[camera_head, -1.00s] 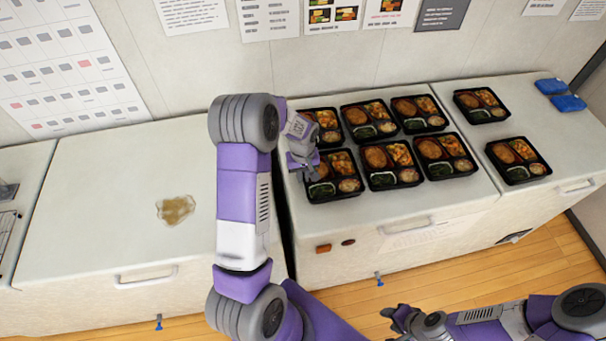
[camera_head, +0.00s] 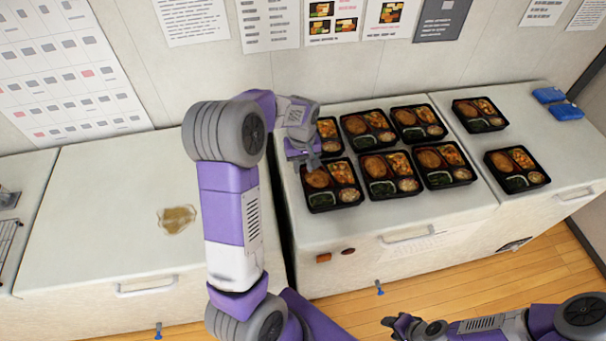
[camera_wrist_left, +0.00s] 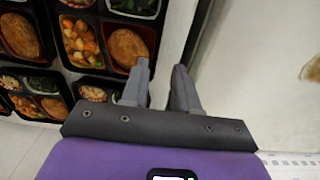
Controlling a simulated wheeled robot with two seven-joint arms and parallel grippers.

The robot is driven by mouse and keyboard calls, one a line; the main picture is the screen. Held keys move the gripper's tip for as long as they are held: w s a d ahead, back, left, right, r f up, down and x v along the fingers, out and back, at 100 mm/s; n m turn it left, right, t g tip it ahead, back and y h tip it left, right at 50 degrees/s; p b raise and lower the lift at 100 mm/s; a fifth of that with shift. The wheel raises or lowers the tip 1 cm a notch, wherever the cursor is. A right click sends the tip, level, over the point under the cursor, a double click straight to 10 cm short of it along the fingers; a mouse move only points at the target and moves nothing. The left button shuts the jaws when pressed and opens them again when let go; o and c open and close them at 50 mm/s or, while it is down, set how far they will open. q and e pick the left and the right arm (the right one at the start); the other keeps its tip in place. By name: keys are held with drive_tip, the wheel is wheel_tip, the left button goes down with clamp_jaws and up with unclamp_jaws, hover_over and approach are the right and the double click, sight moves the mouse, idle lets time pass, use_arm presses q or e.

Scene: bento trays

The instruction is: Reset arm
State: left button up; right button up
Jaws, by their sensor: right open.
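My left gripper (camera_head: 306,163) is above the left end of the bento trays on the middle counter. In the left wrist view its two fingers (camera_wrist_left: 160,85) are apart, with nothing between them. One black bento tray (camera_head: 348,196) in the front row is just below and to the right of it. Another tray (camera_head: 331,136) behind is partly hidden by the gripper and wrist. My right gripper (camera_head: 402,326) is open and low at the bottom edge of the head view, in front of the counters and away from the trays.
Several more filled trays (camera_head: 391,188) stand in two rows on the middle counter (camera_head: 440,213). Two trays (camera_head: 517,183) and blue packs (camera_head: 566,111) are on the right counter. The left counter (camera_head: 100,230) holds only a brownish patch (camera_head: 177,219).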

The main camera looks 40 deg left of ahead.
use_arm(q)
wheel_tip(320, 180, up, 2)
drive_tip(key=shift+r, duration=0.1)
idle(0.5)
